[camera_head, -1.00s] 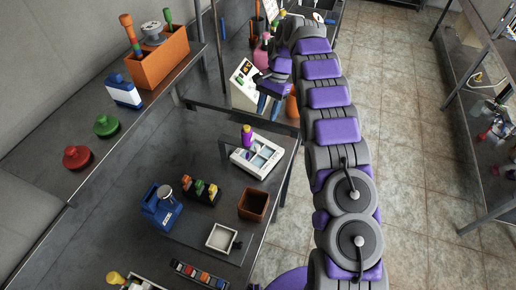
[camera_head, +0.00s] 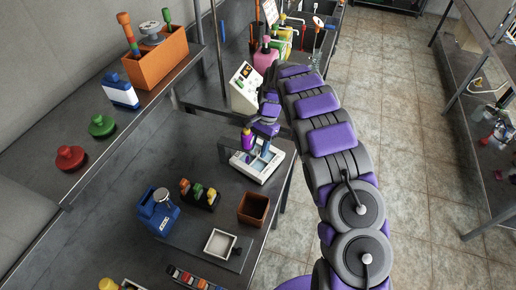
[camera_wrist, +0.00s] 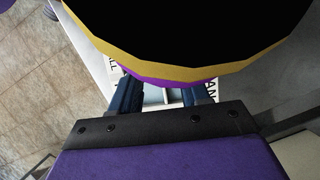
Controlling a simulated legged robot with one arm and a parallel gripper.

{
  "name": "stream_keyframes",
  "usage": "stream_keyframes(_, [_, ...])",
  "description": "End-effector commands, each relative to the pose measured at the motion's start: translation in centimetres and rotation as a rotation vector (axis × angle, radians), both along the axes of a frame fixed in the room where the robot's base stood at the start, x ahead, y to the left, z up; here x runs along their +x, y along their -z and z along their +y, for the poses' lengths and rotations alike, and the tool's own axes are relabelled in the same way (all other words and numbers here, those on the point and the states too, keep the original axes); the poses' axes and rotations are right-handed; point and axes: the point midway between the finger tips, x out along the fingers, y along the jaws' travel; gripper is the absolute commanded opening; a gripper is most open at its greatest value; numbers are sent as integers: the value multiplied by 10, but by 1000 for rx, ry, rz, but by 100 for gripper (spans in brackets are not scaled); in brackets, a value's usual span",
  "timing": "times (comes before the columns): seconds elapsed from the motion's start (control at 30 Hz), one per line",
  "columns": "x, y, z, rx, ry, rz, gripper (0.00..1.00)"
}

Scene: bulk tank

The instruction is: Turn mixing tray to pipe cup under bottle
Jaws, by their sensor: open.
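A white tray (camera_head: 249,171) with pale compartments lies on the dark bench in the head view; I cannot tell whether it is the mixing tray. A purple bottle (camera_head: 247,141) stands on its far left side. My gripper (camera_head: 262,148) points down over this tray, just right of the bottle. In the wrist view its two blue fingers (camera_wrist: 163,95) are apart with nothing visible between them, and the white tray (camera_wrist: 97,45) with black letters shows below. A large dark round shape with a yellow and purple rim (camera_wrist: 185,81) hides much of that view. I cannot make out a pipe cup.
A small white square dish (camera_head: 207,246), a brown box (camera_head: 253,209), a blue device (camera_head: 155,213) and a black rack (camera_head: 203,200) share the bench. A white sloped panel (camera_head: 243,90) stands behind my gripper. An orange caddy (camera_head: 155,64) is on the left shelf.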

Motion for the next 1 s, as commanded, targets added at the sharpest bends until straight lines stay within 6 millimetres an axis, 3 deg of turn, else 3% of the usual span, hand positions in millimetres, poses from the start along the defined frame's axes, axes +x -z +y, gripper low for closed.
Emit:
stream_keyframes(0.33, [-1,3,1,-1,0,-1,45])
stream_keyframes(0.8, [-1,3,1,-1,0,-1,0])
stream_keyframes(1.0, [0,3,1,-1,0,-1,0])
